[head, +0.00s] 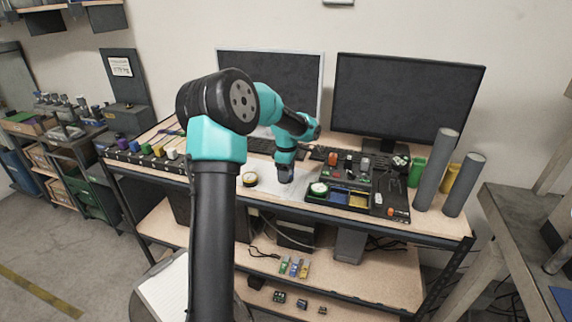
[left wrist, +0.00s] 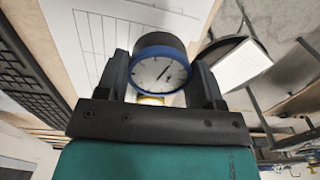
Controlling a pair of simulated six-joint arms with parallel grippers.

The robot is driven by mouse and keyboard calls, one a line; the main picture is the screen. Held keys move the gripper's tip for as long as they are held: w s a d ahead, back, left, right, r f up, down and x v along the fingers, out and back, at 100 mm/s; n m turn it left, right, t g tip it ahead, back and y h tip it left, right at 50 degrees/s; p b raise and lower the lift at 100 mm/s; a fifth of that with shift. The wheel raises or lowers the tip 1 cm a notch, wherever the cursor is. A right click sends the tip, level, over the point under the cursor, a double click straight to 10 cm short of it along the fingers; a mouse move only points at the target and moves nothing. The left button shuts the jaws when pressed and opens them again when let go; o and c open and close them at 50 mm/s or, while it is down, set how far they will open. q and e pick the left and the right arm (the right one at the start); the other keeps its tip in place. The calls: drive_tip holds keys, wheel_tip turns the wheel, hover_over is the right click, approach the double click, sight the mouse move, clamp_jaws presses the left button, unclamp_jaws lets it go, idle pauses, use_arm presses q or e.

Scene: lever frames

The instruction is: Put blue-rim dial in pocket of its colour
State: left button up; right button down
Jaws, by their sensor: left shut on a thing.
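The blue-rim dial (left wrist: 159,73) has a white face with a dark needle and is held between the two fingers of my left gripper (left wrist: 160,82), shut on it. In the head view my left gripper (head: 285,176) points down over the white sheet, left of the tray; the dial's face cannot be made out there. The tray (head: 337,207) has coloured pockets: a blue pocket (head: 338,197) in the middle, a yellow pocket (head: 359,202) at right, and at left one holding a green-rim dial (head: 319,188). My right gripper is not in view.
A yellow-rim dial (head: 250,179) lies on the bench left of my gripper. A dark panel with switches (head: 345,170) stands behind the tray. Two grey cylinders (head: 436,170) stand at right. Monitors (head: 405,100) line the back. The white sheet (head: 270,187) has free room.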

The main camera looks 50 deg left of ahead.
use_arm(q)
drive_tip(key=shift+s+d+r, duration=0.2)
drive_tip(key=shift+s+d, duration=1.1)
drive_tip(key=shift+d, duration=0.2)
